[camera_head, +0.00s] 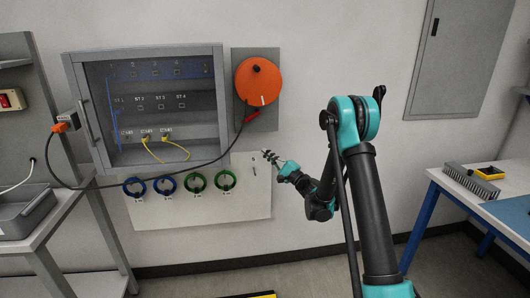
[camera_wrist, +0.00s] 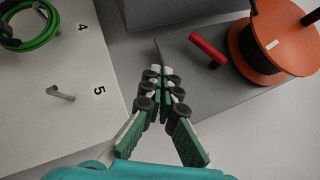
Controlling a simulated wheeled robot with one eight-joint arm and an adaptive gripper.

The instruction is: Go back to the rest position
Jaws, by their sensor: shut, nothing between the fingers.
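My gripper (camera_head: 269,157) is at the end of my teal and black arm, in front of the wall near the top right of the white hook board (camera_head: 148,212). In the wrist view my gripper (camera_wrist: 163,75) has its fingers together and nothing between them. The orange cable reel (camera_head: 258,82) is above it on a grey plate (camera_head: 264,119). The reel also shows at the upper right of the wrist view (camera_wrist: 277,48), with a red handle (camera_wrist: 207,49) beside it. An empty hook (camera_wrist: 61,93) marked 5 is left of the fingers.
Blue and green cable coils (camera_head: 225,180) hang on the board. A table (camera_head: 437,180) with a brush (camera_head: 470,181) stands right.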

